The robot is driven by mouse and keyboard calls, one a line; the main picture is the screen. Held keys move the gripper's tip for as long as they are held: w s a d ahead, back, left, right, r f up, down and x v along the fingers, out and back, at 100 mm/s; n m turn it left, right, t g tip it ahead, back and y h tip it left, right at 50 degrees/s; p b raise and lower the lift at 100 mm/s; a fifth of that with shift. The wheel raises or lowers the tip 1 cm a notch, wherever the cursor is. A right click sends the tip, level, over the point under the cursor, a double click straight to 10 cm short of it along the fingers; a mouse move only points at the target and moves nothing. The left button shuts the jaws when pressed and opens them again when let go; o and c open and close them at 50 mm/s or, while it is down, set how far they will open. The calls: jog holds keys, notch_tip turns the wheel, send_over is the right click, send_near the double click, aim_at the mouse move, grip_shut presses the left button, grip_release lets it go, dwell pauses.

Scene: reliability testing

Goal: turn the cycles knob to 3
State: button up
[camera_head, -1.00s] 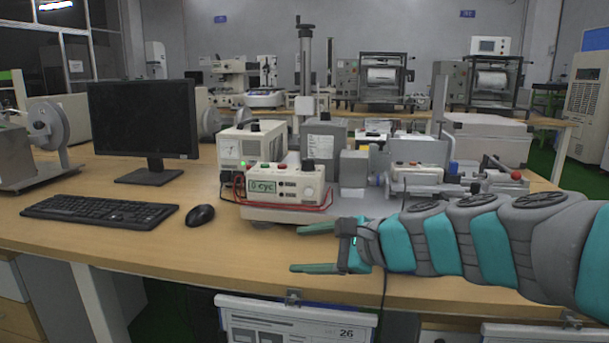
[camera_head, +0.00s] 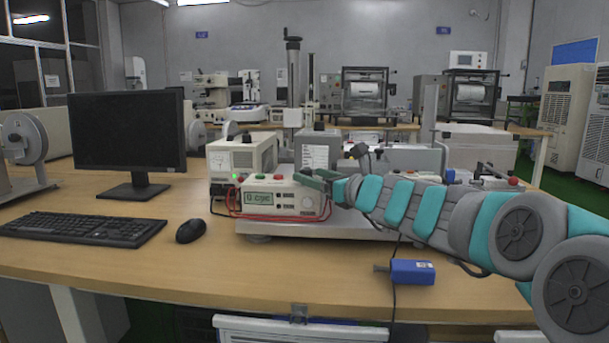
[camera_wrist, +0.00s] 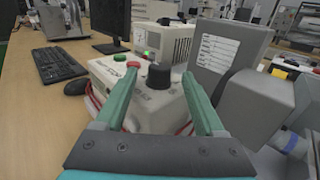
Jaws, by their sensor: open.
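A cream control box (camera_head: 262,207) stands on the bench, its small green display (camera_head: 250,198) seeming to read "0 cyc". In the wrist view a black round knob (camera_wrist: 158,76) stands up from the box's top, between the tips of my open green fingers. My gripper (camera_wrist: 160,70) holds nothing; I cannot tell whether either finger touches the knob. In the head view my gripper (camera_head: 312,178) is at the box's top right and hides that knob. A pale round knob or socket (camera_head: 307,203) is on the front panel. The knob's pointer and scale are not readable.
A red button (camera_wrist: 134,64) sits just left of the knob. A grey metal block (camera_wrist: 226,55) stands close on the right. Red cables (camera_head: 275,218) loop round the box. A monitor (camera_head: 128,132), mouse (camera_head: 190,231) and blue device (camera_head: 412,271) are on the bench.

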aim_at(310, 175)
jog(key=shift+x, duration=1.55)
grip_shut()
